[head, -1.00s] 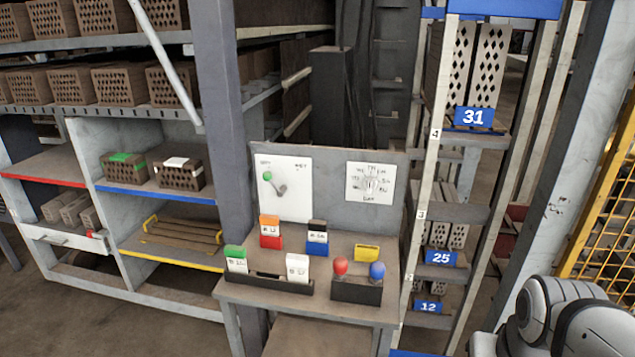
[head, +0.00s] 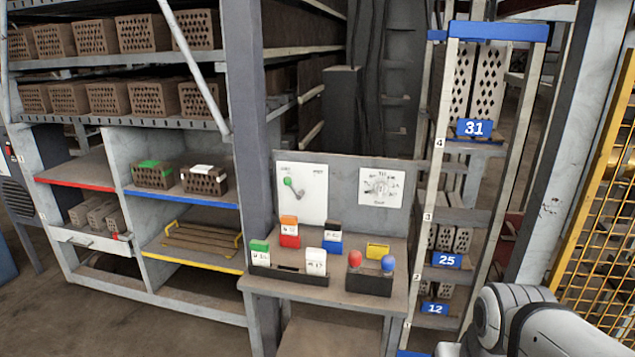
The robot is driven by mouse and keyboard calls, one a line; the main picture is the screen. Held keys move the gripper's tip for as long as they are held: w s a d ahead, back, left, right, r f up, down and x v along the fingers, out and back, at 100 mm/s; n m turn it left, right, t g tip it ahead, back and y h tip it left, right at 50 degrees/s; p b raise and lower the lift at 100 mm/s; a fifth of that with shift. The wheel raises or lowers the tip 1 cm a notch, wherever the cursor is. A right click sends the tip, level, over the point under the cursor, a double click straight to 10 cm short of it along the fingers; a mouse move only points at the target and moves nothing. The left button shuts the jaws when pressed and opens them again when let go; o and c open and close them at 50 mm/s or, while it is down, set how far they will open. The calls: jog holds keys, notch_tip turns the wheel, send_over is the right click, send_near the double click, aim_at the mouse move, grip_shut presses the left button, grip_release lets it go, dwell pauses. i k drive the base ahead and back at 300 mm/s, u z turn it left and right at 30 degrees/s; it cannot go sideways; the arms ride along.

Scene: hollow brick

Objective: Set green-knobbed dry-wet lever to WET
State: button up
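The green-knobbed lever (head: 293,188) is on a white panel (head: 316,205) at the left of the desk's upright backboard. Its green knob points up and left, toward the label at the panel's upper left. A second label sits at the upper right; both are too small to read surely. My gripper is not in view; only a white and grey part of my arm shows at the lower right, well right of the panel.
The desk (head: 345,268) holds coloured blocks, a black box with red and blue knobs (head: 369,278), and a dial panel (head: 381,188) behind. Brick shelves stand left, a numbered rack (head: 447,180) right, and a yellow mesh fence (head: 600,240) far right. Floor at lower left is clear.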

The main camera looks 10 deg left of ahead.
aim_at(288, 181)
jog(key=z, duration=0.05)
jog(key=i, duration=1)
jog(key=u, duration=0.05)
